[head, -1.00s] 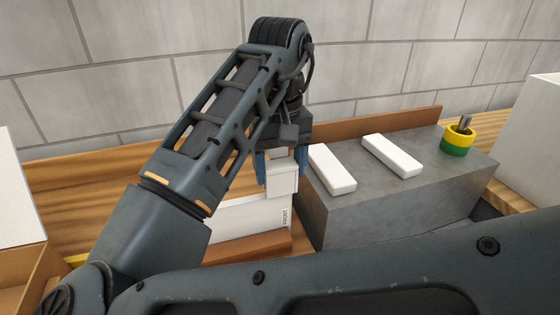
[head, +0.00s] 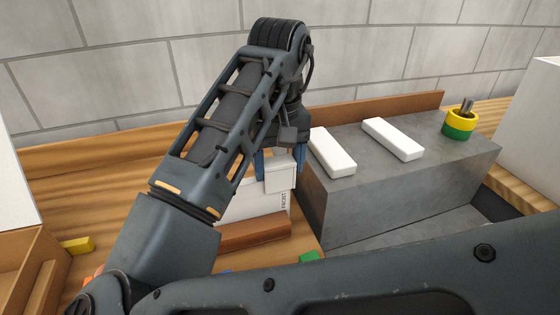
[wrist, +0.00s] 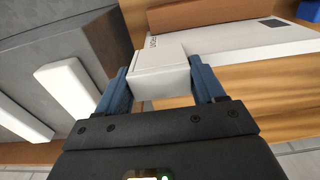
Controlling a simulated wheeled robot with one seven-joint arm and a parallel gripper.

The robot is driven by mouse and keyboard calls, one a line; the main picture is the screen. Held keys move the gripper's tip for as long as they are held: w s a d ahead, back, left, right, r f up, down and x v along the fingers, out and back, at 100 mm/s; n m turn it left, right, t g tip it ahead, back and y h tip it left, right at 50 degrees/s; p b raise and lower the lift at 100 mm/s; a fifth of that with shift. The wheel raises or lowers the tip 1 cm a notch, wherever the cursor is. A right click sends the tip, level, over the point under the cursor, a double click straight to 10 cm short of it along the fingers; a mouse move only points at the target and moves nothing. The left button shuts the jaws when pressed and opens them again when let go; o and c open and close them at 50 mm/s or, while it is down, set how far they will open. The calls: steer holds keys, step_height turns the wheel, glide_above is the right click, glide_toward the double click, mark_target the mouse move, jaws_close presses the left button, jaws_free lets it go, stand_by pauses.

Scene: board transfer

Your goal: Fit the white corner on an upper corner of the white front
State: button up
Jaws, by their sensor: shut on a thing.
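My gripper (head: 279,174) is shut on the white corner (head: 281,178), a small white block between its blue fingers. The wrist view also shows the white corner (wrist: 160,72) between the fingers (wrist: 160,88). The white front (head: 256,206), an upright white panel marked FRONT, stands behind a brown strip, and the wrist view shows it (wrist: 235,45) too. The white corner is at the right upper end of the white front. I cannot tell whether it is seated there or just above it. My arm hides the left part of the front.
A grey block (head: 410,195) stands close on the right, with two white bars (head: 332,153) (head: 392,139) and a yellow-green ring (head: 459,125) on top. A brown strip (head: 252,232) lies before the front. A yellow piece (head: 79,245) and a green piece (head: 309,257) lie on the wooden table.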

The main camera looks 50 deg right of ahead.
mark_target(279, 162)
steer(key=shift+s+f, duration=0.25)
steer(key=shift+f, duration=1.05)
steer(key=o, duration=0.9)
steer(key=shift+c, duration=0.2)
steer(key=shift+o, duration=1.1)
steer(key=shift+w+r, duration=0.1)
steer(key=shift+r, duration=0.45)
step_height(279, 162, up, 9)
steer(key=shift+a+r+p, duration=0.1)
steer(key=shift+r+p, duration=0.05)
steer(key=shift+p, duration=0.2)
